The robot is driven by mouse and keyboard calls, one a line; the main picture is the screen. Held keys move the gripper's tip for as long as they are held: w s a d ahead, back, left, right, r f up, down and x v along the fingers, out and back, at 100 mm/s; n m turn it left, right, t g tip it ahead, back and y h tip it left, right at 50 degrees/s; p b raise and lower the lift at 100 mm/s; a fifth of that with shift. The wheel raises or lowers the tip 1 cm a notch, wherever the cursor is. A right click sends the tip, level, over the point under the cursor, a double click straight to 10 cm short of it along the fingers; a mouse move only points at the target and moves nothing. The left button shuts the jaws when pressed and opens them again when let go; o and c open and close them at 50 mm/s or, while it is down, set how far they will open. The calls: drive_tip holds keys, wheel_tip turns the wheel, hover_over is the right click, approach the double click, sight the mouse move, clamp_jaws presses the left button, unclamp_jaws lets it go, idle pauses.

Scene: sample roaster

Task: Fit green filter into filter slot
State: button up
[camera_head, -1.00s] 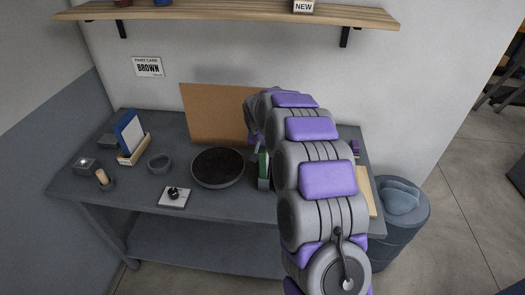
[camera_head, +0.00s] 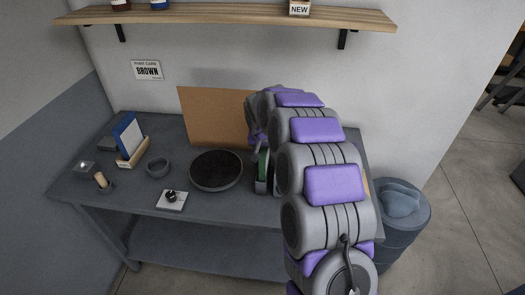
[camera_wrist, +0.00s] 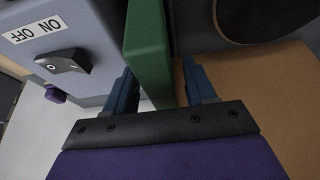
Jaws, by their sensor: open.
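The green filter (camera_wrist: 149,45) is a flat upright slab in the wrist view. It stands close beside a grey housing with an ON/OFF switch (camera_wrist: 62,62). Its green edge also shows in the head view (camera_head: 263,164), just left of my arm. My gripper (camera_wrist: 160,85) is open, with one blue finger on each side of the slab's near end. I cannot tell whether either finger touches it. The filter slot cannot be made out, and I cannot tell whether the filter sits in it. My arm hides much of this area in the head view.
A round dark pan (camera_head: 216,170) is left of the filter on the grey table (camera_head: 125,187). A brown board (camera_head: 212,115) stands behind. A bin (camera_head: 400,215) stands right.

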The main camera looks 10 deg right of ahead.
drive_tip(key=v, duration=0.3)
drive_tip(key=a+p+v, duration=0.1)
drive_tip(key=v, duration=0.6)
drive_tip(key=shift+a+f+p, duration=0.15)
drive_tip(key=shift+a+p, duration=0.05)
drive_tip(key=shift+p, duration=0.2)
drive_tip(key=shift+s+d, duration=0.2)
drive_tip(key=shift+d, duration=0.2)
drive_tip(key=s+d+r+n+g+y, duration=0.1)
drive_tip(key=s+g, duration=0.5)
drive_tip(key=s, duration=4.2)
drive_tip(key=r+n, duration=0.1)
drive_tip(key=n, duration=0.1)
drive_tip(key=shift+r+n, duration=0.2)
drive_tip(key=shift+n, duration=0.1)
